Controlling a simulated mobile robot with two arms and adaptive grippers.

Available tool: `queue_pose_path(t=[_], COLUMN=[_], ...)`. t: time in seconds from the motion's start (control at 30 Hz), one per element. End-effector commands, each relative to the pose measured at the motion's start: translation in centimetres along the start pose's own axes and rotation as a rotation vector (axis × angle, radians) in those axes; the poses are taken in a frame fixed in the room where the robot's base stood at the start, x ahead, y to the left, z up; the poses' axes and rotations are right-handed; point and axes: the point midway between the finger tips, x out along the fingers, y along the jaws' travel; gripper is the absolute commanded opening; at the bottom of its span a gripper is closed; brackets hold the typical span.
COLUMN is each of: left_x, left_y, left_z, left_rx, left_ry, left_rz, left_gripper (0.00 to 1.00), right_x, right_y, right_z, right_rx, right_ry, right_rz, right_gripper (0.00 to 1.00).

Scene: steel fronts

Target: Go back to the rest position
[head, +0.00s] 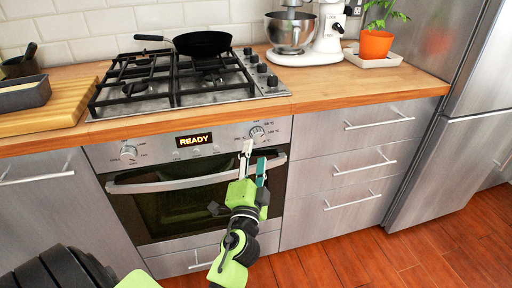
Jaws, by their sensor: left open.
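My left gripper (254,164) is open, with its two fingers pointing up and away from me and no object visible between them. It is in front of the right part of the steel oven (170,205), over the right end of the oven's handle (180,183) and just below the right knob. I cannot tell whether the fingers touch the handle. The oven door looks shut, and its display reads READY. My green and black arm comes in from the bottom of the picture. My right gripper is not in view.
Steel drawers (350,165) stand right of the oven, and a fridge (460,110) is at far right. On the wooden counter (325,88) are a hob with a black pan (203,43), a mixer (326,35) and a potted plant (376,43). Open wooden floor (400,260) lies at lower right.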

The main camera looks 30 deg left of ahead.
Motion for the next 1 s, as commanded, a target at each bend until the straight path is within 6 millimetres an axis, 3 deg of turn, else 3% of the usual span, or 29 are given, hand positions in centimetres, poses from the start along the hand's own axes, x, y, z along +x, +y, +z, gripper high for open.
queue_pose_path(t=[0.17,0.73,0.87,1.0], left_x=[-1.2,-1.3,-2.2,-5.5], left_y=[-0.1,0.5,4.2,12.4], left_z=[0.0,0.2,2.0,5.8], left_rx=[0.000,-0.009,-0.082,-0.215], left_ry=[-0.001,-0.006,-0.058,-0.191], left_rz=[0.000,0.012,0.104,0.317], left_gripper=[0.45,0.45,0.45,0.45], right_x=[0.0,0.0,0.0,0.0], right_y=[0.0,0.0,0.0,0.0], right_z=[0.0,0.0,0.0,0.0], right_rx=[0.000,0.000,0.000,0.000], right_ry=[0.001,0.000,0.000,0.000], right_rz=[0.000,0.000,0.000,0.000], right_gripper=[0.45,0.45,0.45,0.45])
